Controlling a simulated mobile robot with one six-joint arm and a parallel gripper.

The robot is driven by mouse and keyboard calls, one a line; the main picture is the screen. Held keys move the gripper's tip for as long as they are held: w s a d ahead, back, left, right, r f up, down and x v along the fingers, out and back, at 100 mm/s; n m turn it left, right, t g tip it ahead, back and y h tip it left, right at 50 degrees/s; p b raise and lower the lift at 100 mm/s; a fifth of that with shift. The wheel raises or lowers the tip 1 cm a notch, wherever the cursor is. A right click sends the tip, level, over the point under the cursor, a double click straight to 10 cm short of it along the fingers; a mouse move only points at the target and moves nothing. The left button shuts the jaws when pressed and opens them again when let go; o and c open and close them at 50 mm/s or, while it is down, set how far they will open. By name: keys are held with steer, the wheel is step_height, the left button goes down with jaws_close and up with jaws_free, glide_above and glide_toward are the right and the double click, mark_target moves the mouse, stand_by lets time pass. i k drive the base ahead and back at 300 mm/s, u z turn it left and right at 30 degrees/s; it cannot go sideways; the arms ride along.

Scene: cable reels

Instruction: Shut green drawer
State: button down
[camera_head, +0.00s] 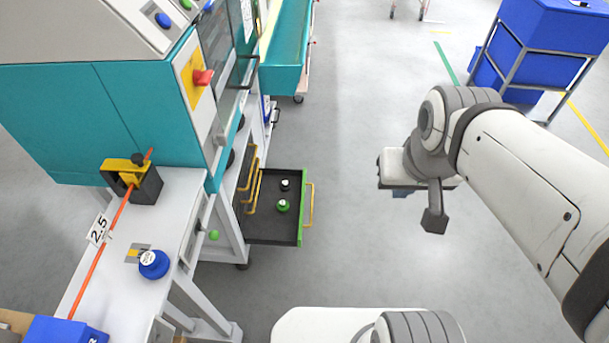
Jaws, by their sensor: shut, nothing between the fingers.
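The green drawer (300,222) is pulled out from under the teal machine's bench. It has a black tray, a green front edge and a yellow handle (310,205) on its right side. A green knob-like piece (282,206) and a black one (285,185) lie inside it. My gripper (402,191) is to the right of the drawer, apart from the handle, at the end of my arm. It is shut and empty, and its fingertips are mostly hidden by the wrist.
Other yellow-handled drawers (252,190) sit pushed in beside the open one. A white bench (185,215) with a blue-capped piece (154,264) stands at left. A blue bin on a rack (548,28) stands at upper right. The floor between drawer and gripper is clear.

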mark_target(268, 226)
steer(key=z, duration=0.05)
steer(key=i, duration=1)
steer(key=u, duration=0.05)
